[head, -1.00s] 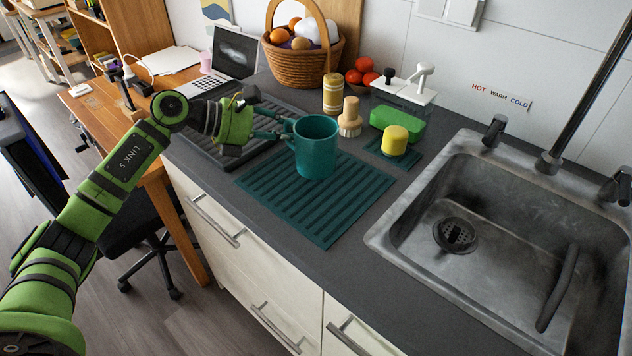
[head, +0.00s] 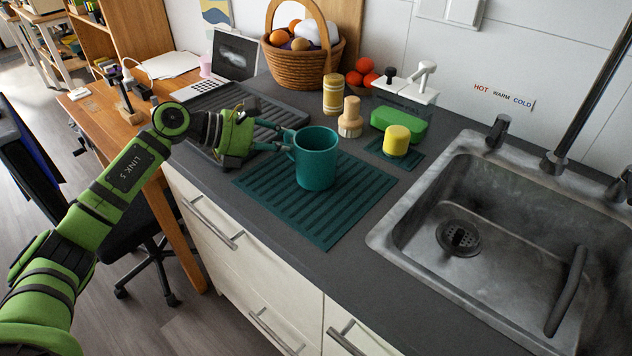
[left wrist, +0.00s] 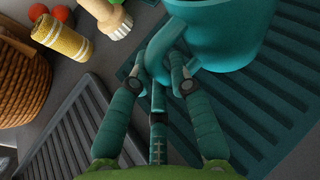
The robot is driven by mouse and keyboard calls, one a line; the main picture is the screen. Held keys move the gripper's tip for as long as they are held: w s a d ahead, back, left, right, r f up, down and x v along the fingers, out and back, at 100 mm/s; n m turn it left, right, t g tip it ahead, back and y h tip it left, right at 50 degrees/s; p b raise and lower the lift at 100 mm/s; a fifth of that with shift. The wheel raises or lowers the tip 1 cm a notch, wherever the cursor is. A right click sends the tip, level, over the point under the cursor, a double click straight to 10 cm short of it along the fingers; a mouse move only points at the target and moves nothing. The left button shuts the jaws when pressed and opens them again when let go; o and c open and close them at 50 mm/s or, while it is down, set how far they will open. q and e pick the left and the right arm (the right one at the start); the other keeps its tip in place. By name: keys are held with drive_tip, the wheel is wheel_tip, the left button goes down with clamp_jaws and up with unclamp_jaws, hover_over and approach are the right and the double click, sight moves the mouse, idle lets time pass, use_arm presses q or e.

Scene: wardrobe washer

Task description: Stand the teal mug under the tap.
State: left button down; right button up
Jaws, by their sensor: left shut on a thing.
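The teal mug (head: 317,160) is upright over the teal ribbed mat (head: 330,222). I cannot tell whether its base touches the mat. My left gripper (head: 285,141) reaches in from the left and is shut on the mug's handle. In the left wrist view the fingers (left wrist: 161,84) close on the handle (left wrist: 158,55), and the mug's body (left wrist: 222,32) runs off the top edge. The tap (head: 588,98) rises behind the sink at the right, and its upper part is out of frame. My right gripper is not in view.
The sink (head: 385,237) has a drain (head: 458,236) and a dark bar (head: 567,290). Behind the mat stand a wooden brush (head: 350,118), a yellow-topped item (head: 396,140), a soap dispenser (head: 405,92) and a basket (head: 290,68). The counter between mat and sink is clear.

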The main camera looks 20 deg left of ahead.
use_arm(q)
drive_tip(key=shift+f+b, duration=0.35)
idle(0.4)
drive_tip(key=c, duration=1.1)
unclamp_jaws()
drive_tip(key=shift+o, duration=0.2)
drive_tip(key=shift+s+a, duration=0.1)
